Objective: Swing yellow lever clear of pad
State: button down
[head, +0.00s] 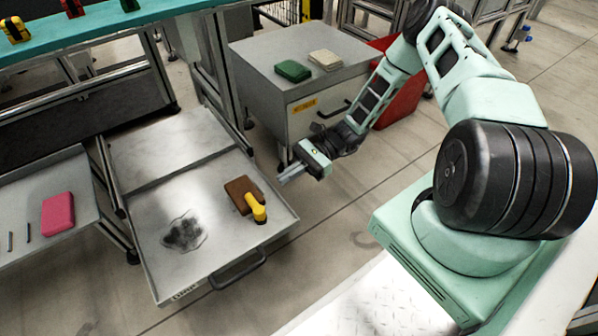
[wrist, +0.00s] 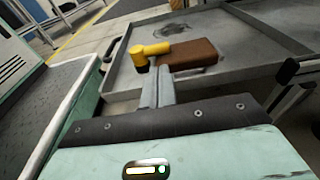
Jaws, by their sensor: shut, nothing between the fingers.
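The yellow lever (head: 256,208) is at the right side of an open metal drawer tray (head: 163,275), next to a brown block (head: 237,190) that may be the pad. In the wrist view the yellow lever (wrist: 150,52) lies beside the brown block (wrist: 190,54), its knob end to the left. My gripper (head: 284,180) is shut and empty, to the right of the tray and apart from the lever in the head view. In the wrist view my gripper's fingers (wrist: 156,84) point toward the lever and overlap its lower edge; contact cannot be told.
A dark stain (head: 184,232) marks the tray floor. The tray has a black front handle (head: 238,268). A pink block (head: 57,213) lies on a left shelf. Open floor lies right of the tray.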

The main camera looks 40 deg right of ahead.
aim_at(251, 195)
jog(key=a+b, duration=0.1)
jog(key=a, duration=0.2)
jog(key=a+f+b, duration=0.1)
jog(key=a+b, duration=0.1)
jog(key=a, duration=0.1)
jog(key=shift+f, duration=0.15)
jog(key=shift+a, duration=0.5)
jog(key=n+g, duration=0.1)
jog(key=a+n+g+p, duration=0.1)
jog(key=w+n+g, duration=0.1)
jog(key=g, duration=0.1)
jog(key=shift+a+r+h, duration=0.2)
jog(key=shift+a+h, duration=0.05)
jog(key=shift+h, duration=0.05)
jog(key=shift+w+a+r+p, duration=0.1)
jog(key=shift+a+p, duration=0.05)
jog(key=shift+p, duration=0.55)
jog(key=shift+a, duration=0.1)
jog(key=shift+f, duration=0.2)
jog(key=shift+w, duration=0.1)
